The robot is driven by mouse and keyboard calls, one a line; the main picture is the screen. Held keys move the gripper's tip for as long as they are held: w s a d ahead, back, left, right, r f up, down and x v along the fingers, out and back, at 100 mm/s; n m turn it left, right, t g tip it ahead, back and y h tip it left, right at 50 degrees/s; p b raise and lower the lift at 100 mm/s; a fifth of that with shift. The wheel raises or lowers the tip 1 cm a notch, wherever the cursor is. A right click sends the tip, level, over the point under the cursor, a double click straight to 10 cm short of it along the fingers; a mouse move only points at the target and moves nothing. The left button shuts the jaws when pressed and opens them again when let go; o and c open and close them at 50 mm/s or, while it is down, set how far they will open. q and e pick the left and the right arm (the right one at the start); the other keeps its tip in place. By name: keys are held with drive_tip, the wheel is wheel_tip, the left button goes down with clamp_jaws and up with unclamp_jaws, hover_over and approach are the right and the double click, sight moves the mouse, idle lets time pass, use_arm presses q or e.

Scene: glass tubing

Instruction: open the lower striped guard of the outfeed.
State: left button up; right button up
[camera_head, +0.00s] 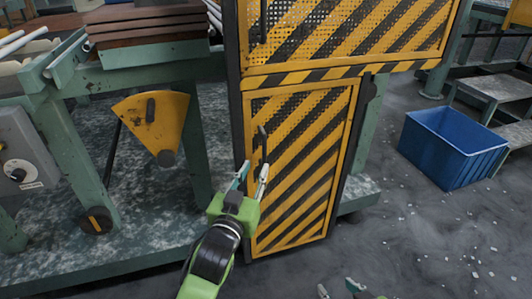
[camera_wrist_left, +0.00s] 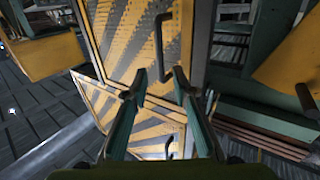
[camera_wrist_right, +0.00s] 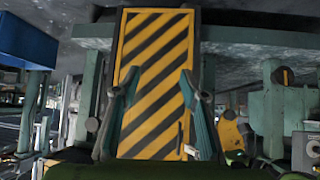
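The lower striped guard (camera_head: 300,170) is a tall yellow-and-black mesh panel that looks closed in its dark frame. Its dark upright handle (camera_head: 263,145) is near the left edge. My left gripper (camera_head: 252,170) is open in front of this edge, its fingertips by the handle's lower part. In the left wrist view the handle (camera_wrist_left: 160,45) lies in line with the gap between the open fingers (camera_wrist_left: 159,82); contact cannot be told. My right gripper (camera_head: 338,288) is open and empty, low at the bottom edge. The right wrist view shows the guard (camera_wrist_right: 155,70) beyond its open fingers (camera_wrist_right: 153,82).
The upper striped guard (camera_head: 345,30) with its own handle is directly above. A yellow plate (camera_head: 152,115) and a grey control box (camera_head: 22,150) are on the left. A blue bin (camera_head: 450,145) stands on the right. The floor before the guard is mostly clear.

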sight(263, 152)
use_arm(q)
drive_tip(key=b+x, duration=0.2)
drive_tip(key=x, duration=0.7)
drive_tip(key=shift+w+f, duration=0.1)
drive_tip(key=shift+w, duration=0.25)
use_arm(e)
drive_tip(key=w+a+r+t+y, duration=0.2)
drive_tip(key=w+r+t, duration=0.4)
drive_tip(key=r, duration=0.5)
drive_tip(key=shift+w+a+t, duration=0.3)
drive_tip(key=shift+a, duration=0.3)
use_arm(q)
clamp_jaws()
